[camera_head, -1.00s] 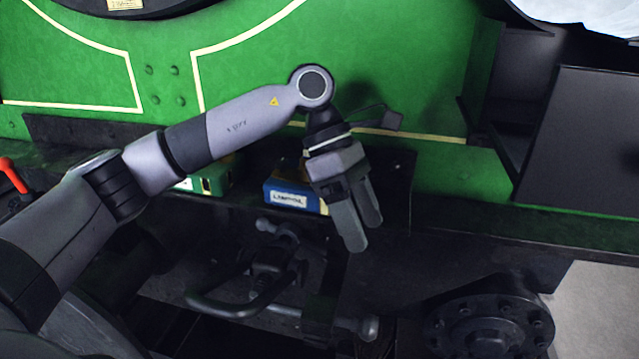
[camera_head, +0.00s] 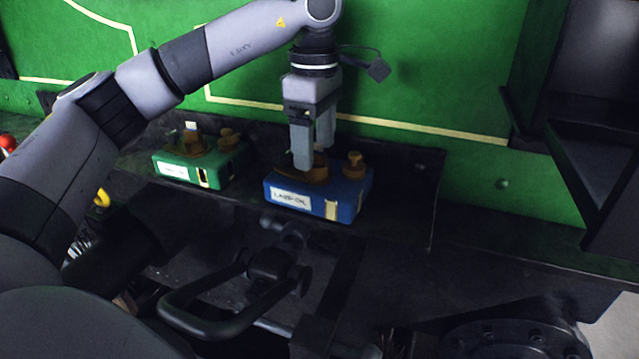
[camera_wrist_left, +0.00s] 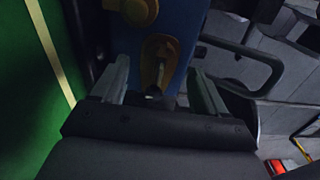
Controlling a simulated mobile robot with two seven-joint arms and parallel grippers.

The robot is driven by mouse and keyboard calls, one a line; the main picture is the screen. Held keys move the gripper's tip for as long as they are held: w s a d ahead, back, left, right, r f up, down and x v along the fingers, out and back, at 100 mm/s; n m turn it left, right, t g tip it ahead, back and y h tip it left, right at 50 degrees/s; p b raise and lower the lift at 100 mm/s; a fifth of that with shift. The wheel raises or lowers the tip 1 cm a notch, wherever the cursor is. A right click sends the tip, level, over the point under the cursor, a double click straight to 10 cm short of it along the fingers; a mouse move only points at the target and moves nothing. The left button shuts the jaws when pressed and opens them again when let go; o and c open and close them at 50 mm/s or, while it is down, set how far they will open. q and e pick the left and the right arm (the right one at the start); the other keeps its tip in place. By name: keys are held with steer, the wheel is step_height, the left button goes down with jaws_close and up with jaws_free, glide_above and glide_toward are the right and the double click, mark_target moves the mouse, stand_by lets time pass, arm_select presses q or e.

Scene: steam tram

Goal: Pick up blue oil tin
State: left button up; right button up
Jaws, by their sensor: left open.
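The blue oil tin (camera_head: 348,199) stands on a dark ledge in front of the green panel. It has a white label, a pale strap and brown fittings on top. My left gripper (camera_head: 314,160) points down right above the tin, its fingers at the brown fitting (camera_head: 303,172). In the left wrist view the open fingers (camera_wrist_left: 157,82) stand either side of the tin's brown fitting (camera_wrist_left: 160,58), with the blue top (camera_wrist_left: 180,20) beyond. I cannot tell whether the fingers touch it. My right gripper is not in view.
A green tin (camera_head: 212,167) with similar brown fittings stands on the ledge to the left. A dark handle or bar (camera_head: 215,325) sticks out below the ledge in front. The ledge right of the blue tin (camera_head: 400,205) is clear. A dark box-like structure (camera_head: 600,130) stands at far right.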

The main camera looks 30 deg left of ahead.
mark_target(320, 173)
arm_select(q)
steer(key=shift+f, duration=1.5)
jaws_close()
steer(key=shift+r, duration=0.1)
steer(key=shift+r, duration=0.1)
